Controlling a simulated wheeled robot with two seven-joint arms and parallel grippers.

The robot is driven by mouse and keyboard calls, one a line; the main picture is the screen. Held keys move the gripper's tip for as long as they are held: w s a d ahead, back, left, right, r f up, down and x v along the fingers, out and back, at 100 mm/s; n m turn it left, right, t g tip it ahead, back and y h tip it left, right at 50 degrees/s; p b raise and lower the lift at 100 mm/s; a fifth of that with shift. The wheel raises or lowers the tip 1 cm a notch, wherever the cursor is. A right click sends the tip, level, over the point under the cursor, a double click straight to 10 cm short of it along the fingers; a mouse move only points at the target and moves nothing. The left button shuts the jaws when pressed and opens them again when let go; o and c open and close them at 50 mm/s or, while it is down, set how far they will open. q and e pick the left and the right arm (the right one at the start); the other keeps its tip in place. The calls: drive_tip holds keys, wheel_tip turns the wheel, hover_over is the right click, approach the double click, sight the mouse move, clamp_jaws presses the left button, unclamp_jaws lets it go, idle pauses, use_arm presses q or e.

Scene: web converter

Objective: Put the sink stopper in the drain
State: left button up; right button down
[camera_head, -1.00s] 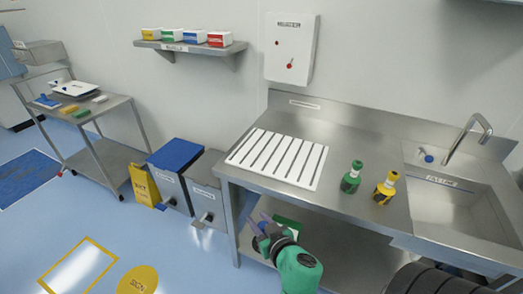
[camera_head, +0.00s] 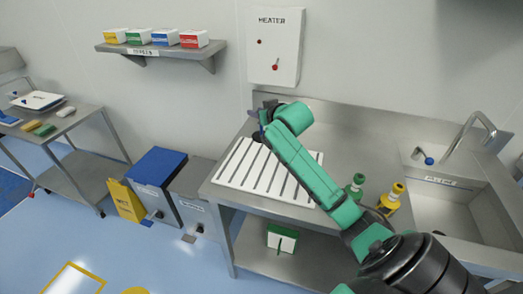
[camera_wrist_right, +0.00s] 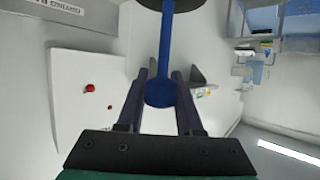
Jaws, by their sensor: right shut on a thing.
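My right gripper (camera_head: 262,112) is raised above the back left part of the steel counter, near the wall. In the right wrist view its two dark fingers (camera_wrist_right: 160,75) are shut on the ball end of a blue rod with a dark disc at its far end, which looks like the sink stopper (camera_wrist_right: 161,94). In the head view the stopper is barely visible. The sink (camera_head: 447,212) is at the right end of the counter. Its drain is not visible. My left gripper is not in view.
A white slatted rack (camera_head: 240,170) lies below my right arm. A green bottle (camera_head: 355,186) and a yellow bottle (camera_head: 391,196) stand between rack and sink. A faucet (camera_head: 466,135) and a blue knob (camera_head: 428,161) are behind the basin. A heater box (camera_head: 274,47) hangs on the wall.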

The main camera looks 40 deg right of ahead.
wheel_tip(320, 180, down, 14)
drive_tip(key=shift+w+f+p, duration=0.1)
drive_tip(key=shift+f+p, duration=0.05)
drive_tip(key=shift+p, duration=0.65)
drive_tip(key=c, duration=1)
unclamp_jaws()
drive_tip(key=shift+f, duration=0.2)
drive_tip(key=o, duration=0.4)
drive_tip(key=shift+r, duration=0.1)
drive_tip(key=shift+o, duration=0.2)
